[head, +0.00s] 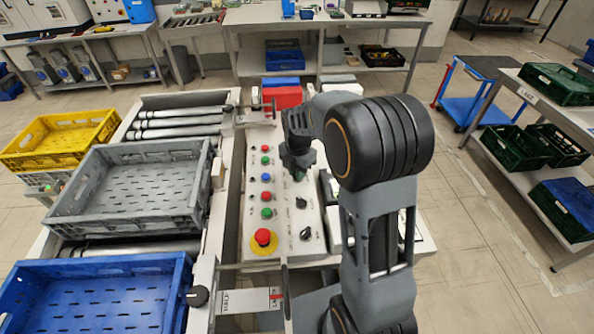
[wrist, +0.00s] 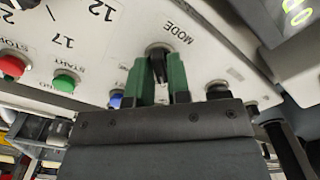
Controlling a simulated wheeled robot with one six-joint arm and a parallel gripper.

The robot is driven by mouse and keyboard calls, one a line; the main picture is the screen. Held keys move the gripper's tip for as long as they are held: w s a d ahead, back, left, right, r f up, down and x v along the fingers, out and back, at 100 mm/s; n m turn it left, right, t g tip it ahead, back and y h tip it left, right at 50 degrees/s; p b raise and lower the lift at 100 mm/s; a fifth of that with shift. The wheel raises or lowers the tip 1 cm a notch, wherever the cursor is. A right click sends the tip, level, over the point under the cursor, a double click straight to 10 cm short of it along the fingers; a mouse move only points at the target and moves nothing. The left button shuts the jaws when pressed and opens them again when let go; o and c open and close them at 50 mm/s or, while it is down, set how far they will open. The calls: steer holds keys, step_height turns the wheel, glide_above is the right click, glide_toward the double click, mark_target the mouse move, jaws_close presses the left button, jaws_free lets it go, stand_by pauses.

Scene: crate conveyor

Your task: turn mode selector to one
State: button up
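The mode selector (wrist: 158,62) is a black knob with a raised handle, next to the printed word MODE on the light control panel (wrist: 100,65). My gripper (wrist: 159,75) has green fingertips, one on each side of the handle, close against it. The handle fills the gap between them. Its exact pointing direction and the marks around it are partly hidden by the fingers. In the head view my gripper (head: 297,168) reaches down over the upper right part of the panel (head: 284,218) and hides the selector there.
Red, green and blue buttons (head: 266,177) line the panel's left side, with a red emergency stop (head: 264,238) on yellow nearest me. Other black knobs (head: 302,203) sit nearby. A grey crate (head: 130,225) rests on the conveyor at left, with a blue crate (head: 95,265) in front.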

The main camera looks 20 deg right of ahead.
jaws_close()
steer(key=shift+m, duration=0.3)
steer(key=m, duration=0.3)
steer(key=shift+m, duration=0.4)
steer(key=m+b, duration=0.1)
steer(key=m, duration=1.2)
steer(key=shift+r+m, duration=0.1)
steer(key=shift+m, duration=0.2)
